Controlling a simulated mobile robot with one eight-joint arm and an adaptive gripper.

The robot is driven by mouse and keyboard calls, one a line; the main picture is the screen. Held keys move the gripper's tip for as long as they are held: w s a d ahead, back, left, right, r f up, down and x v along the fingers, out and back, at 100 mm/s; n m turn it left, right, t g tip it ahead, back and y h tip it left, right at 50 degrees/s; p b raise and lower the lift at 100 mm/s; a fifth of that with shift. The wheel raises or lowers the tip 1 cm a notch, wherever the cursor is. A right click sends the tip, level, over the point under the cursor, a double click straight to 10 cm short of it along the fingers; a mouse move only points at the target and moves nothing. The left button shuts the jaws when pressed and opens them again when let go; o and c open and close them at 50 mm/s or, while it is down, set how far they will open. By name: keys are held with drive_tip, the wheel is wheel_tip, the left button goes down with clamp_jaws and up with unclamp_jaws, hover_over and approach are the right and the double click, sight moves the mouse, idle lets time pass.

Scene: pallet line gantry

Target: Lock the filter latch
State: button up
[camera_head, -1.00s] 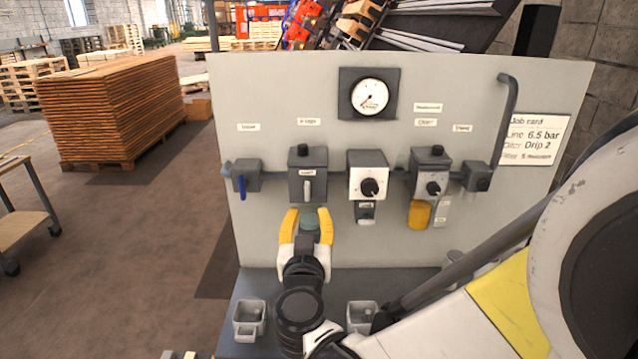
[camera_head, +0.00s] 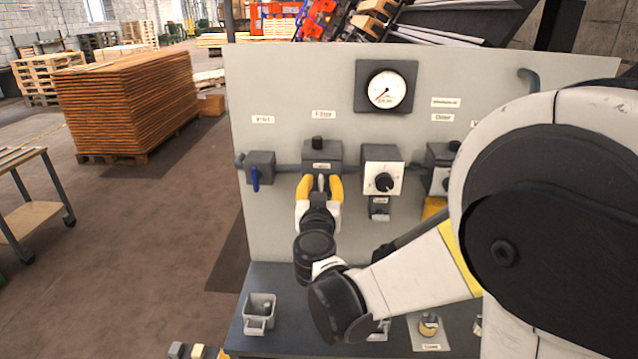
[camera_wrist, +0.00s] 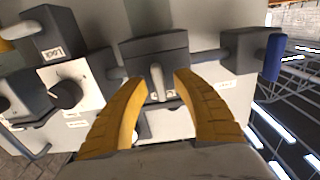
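The filter unit (camera_head: 322,152) is a dark grey block with a black top knob on the upright panel, second from left. It also shows in the wrist view (camera_wrist: 154,48). Its latch is a light grey upright lever (camera_wrist: 157,82) on the block's front. My gripper (camera_head: 320,184) is in front of the unit's lower part, with the lever between its yellow fingers. In the wrist view my gripper (camera_wrist: 158,82) is open; gaps show on both sides of the lever. The area below the block is mostly hidden by my gripper.
A valve with a blue handle (camera_head: 255,178) is left of the filter. A white-faced regulator with a black knob (camera_head: 383,180) is close on the right. A gauge (camera_head: 386,88) is above. A grey bin (camera_head: 259,312) stands on the shelf below. My arm hides the panel's right side.

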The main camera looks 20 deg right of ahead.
clamp_jaws()
drive_tip(key=shift+n, duration=0.4)
drive_tip(key=n, duration=0.3)
drive_tip(key=shift+a+n+b, duration=0.1)
drive_tip(key=shift+n+b, duration=0.3)
drive_tip(key=n, duration=0.4)
drive_tip(key=shift+a+f+n+b, duration=0.1)
drive_tip(key=shift+n+b, duration=0.2)
drive_tip(key=shift+b, duration=0.05)
drive_tip(key=n, duration=0.8)
drive_tip(key=shift+f+n+b, duration=0.15)
drive_tip(key=shift+n+b, duration=0.15)
drive_tip(key=shift+b, duration=0.1)
